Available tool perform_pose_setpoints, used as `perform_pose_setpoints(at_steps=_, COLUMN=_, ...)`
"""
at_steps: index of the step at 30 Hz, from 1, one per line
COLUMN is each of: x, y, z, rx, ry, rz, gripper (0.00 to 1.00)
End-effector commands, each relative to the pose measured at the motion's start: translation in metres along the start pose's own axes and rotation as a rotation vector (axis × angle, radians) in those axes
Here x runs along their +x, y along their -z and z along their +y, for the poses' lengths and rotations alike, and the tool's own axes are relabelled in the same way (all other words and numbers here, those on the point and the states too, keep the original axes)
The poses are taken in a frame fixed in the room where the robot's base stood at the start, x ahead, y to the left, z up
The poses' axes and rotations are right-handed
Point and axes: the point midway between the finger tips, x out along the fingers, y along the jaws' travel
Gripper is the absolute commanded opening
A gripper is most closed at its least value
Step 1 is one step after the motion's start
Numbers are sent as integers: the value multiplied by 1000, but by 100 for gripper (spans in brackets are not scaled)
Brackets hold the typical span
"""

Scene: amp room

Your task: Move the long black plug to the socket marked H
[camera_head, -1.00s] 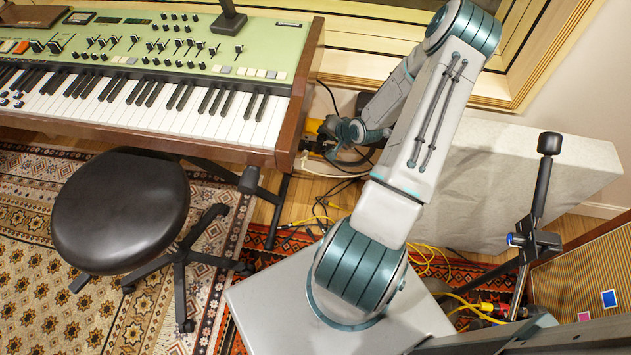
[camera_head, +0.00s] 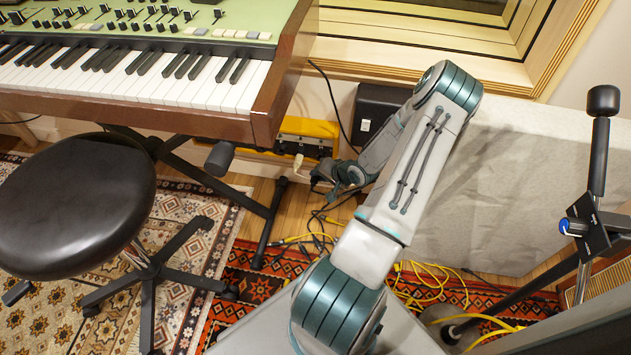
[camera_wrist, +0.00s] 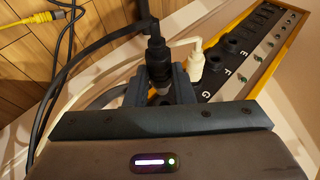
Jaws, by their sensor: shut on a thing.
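In the wrist view a black plug (camera_wrist: 157,66) with a black cable rising from it is between the fingers of my gripper (camera_wrist: 160,90). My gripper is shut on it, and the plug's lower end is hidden. The yellow-edged power strip (camera_wrist: 268,72) runs up to the right, with the letters G and F readable beside its sockets. I see no H mark. A white plug (camera_wrist: 196,66) stands just right of the black one. In the head view my gripper (camera_head: 328,177) is low in front of the yellow strip (camera_head: 312,130); its plug is too small to tell.
The keyboard (camera_head: 170,85) and its stand are to the left, with a black stool (camera_head: 75,200) in front. A black box (camera_head: 378,108) stands behind my arm. Black and yellow cables (camera_head: 440,280) lie on the floor. A pale panel (camera_head: 500,190) is at right.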

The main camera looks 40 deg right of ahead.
Motion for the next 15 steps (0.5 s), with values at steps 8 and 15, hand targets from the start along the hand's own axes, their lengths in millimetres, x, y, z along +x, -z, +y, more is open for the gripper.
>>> perform_pose_setpoints(at_steps=8, x=5, y=14, z=-1, rx=-2, ry=2, rz=0, gripper=0)
perform_pose_setpoints(at_steps=15, x=8, y=27, z=-3, rx=-1, ry=1, rz=-2, gripper=0)
